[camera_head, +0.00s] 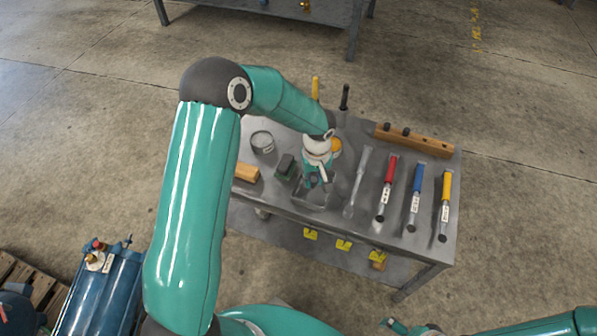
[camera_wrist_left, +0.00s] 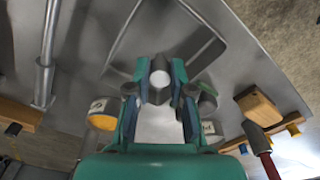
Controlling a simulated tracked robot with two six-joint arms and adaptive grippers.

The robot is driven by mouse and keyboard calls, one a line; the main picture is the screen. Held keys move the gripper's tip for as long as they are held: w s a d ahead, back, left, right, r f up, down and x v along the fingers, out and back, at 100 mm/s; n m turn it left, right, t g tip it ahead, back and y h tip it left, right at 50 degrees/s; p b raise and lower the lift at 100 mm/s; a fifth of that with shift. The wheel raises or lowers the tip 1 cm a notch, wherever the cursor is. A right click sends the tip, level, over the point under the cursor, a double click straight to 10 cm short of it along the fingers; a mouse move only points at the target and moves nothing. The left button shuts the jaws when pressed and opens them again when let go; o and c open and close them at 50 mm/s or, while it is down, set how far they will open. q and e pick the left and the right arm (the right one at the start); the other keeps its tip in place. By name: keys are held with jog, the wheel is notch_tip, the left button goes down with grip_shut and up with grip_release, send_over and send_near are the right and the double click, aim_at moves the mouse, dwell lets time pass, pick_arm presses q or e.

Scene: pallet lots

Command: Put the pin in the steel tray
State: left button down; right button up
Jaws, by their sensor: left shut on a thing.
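My left gripper (camera_head: 317,184) is low over the workbench, above the steel tray (camera_head: 322,202), and hides part of it. In the left wrist view the gripper (camera_wrist_left: 160,88) is shut on a small grey pin (camera_wrist_left: 160,79), whose round end shows between the fingertips. The tray (camera_wrist_left: 205,52) lies just past the fingertips there. I cannot tell whether the pin touches the tray. My right gripper (camera_head: 410,328) shows only in part at the bottom edge of the head view, apart from the bench.
Around the tray stand a grey can (camera_head: 262,143), a dark green block (camera_head: 286,167), a wooden block (camera_head: 247,172) and a yellow-topped can (camera_head: 336,147). A spanner (camera_head: 357,182), red, blue and yellow-handled tools (camera_head: 416,190) and a wooden rack (camera_head: 425,143) lie to the right.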

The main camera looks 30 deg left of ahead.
pick_arm(q)
jog(key=shift+f, duration=0.45)
jog(key=c, duration=1.5)
grip_release()
jog(key=shift+f, duration=0.1)
jog(key=o, duration=0.5)
jog(key=shift+r, duration=0.2)
